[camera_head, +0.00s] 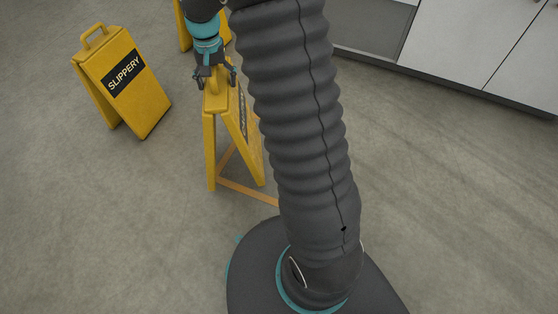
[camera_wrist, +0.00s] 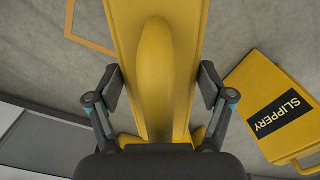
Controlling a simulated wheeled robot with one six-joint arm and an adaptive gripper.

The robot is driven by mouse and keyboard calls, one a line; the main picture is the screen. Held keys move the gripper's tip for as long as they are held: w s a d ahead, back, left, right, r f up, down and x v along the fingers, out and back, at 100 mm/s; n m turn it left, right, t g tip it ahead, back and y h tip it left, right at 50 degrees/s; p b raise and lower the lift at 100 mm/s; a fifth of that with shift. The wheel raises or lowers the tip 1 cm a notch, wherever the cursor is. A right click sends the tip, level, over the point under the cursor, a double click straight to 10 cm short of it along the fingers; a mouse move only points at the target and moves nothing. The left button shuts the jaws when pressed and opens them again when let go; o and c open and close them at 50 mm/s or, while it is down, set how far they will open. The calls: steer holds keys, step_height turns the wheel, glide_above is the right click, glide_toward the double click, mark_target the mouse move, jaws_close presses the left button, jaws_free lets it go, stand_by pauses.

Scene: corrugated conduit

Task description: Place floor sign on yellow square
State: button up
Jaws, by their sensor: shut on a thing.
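A yellow A-frame floor sign (camera_head: 210,145) stands upright below my gripper (camera_head: 214,77), its dark label turned to the right side. My gripper is shut on the top of this sign, at its handle. In the wrist view the sign (camera_wrist: 186,35) fills the middle, with the fingers (camera_wrist: 160,88) on either side of the handle. The yellow-orange square outline (camera_head: 248,192) lies on the floor by the sign's legs, partly hidden by my arm. It also shows in the wrist view (camera_wrist: 88,42) at upper left. I cannot tell whether the feet touch the floor.
A second yellow sign reading SLIPPERY (camera_head: 125,85) stands to the left; it also shows in the wrist view (camera_wrist: 257,85). Part of another yellow sign (camera_head: 183,32) shows behind my gripper. White cabinets (camera_head: 470,45) line the back right.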

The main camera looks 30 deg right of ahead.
steer(key=s+d+r+m, duration=0.5)
steer(key=s+r+m, duration=0.1)
steer(key=s, duration=0.2)
steer(key=w+d+f, duration=0.6)
steer(key=d+f, duration=0.4)
steer(key=shift+d+f+b, duration=0.3)
steer(key=shift+b, duration=0.15)
steer(key=shift+f, duration=0.15)
steer(key=o, duration=1.7)
